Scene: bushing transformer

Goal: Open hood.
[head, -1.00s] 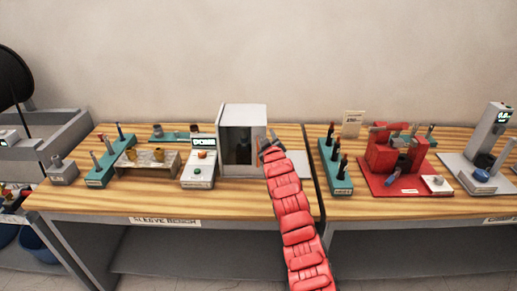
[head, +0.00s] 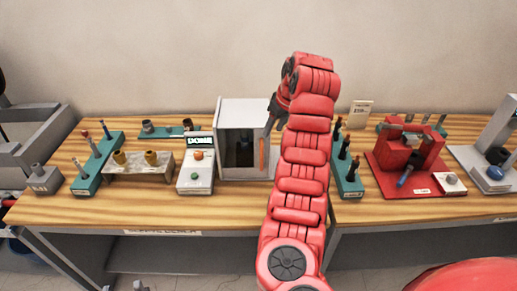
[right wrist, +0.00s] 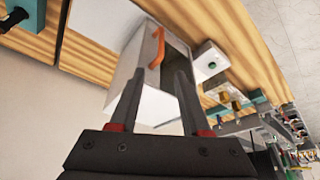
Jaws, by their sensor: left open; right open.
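The hood is a white box (head: 243,107) with a dark see-through front, standing on the left bench in the head view; the front looks closed. An orange handle (head: 262,152) runs upright at the front's right edge. The handle (right wrist: 157,48) also shows in the right wrist view, just beyond the fingertips. My right gripper (head: 271,110) is beside the box's upper right edge, partly hidden by its own red arm. In the right wrist view the right gripper (right wrist: 159,74) is open, with nothing between its fingers.
A control box with a DOME display (head: 198,160) stands just left of the hood. A teal rack (head: 347,178) with dark-handled tools stands right of my arm, and a red fixture (head: 398,152) stands further right. The bench front (head: 235,205) is clear.

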